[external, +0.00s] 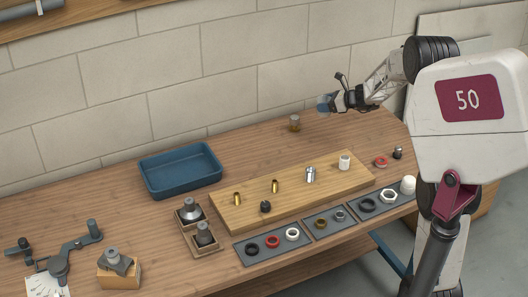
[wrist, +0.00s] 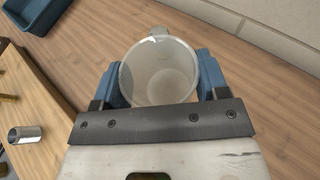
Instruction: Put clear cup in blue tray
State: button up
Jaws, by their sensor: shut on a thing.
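The clear cup (wrist: 158,72) sits between the two blue fingers of my gripper (wrist: 160,80) in the wrist view, with its open mouth facing the camera. My gripper is shut on it. In the external view my gripper (external: 325,103) is raised above the back right of the bench, and the cup is too small there to make out clearly. The blue tray (external: 184,186) stands at the back left of the bench, well to the left of my gripper, and looks empty. A corner of the tray (wrist: 41,21) shows at the upper left of the wrist view.
A wooden board (external: 296,197) with several metal fittings lies mid-bench. Dark mats (external: 262,254) with rings lie at the front. A divided box (external: 201,249) stands before the tray. Bench between tray and brass part is clear.

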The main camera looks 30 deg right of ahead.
jog(key=w+a+n+g+y, duration=0.1)
jog(key=w+a, duration=0.1)
jog(key=a, duration=0.7)
jog(key=w+a+n+g+y, duration=0.1)
jog(key=w+a, duration=0.2)
jog(key=a, duration=0.5)
jog(key=n+g+y, duration=0.2)
jog(key=n+g, duration=0.4)
jog(key=g, duration=0.1)
send_over(169, 180)
jog(key=shift+r, duration=0.4)
jog(key=shift+f, duration=3.1)
jog(key=shift+f, duration=0.1)
jog(key=shift+f, duration=1.8)
jog(key=shift+f, duration=0.1)
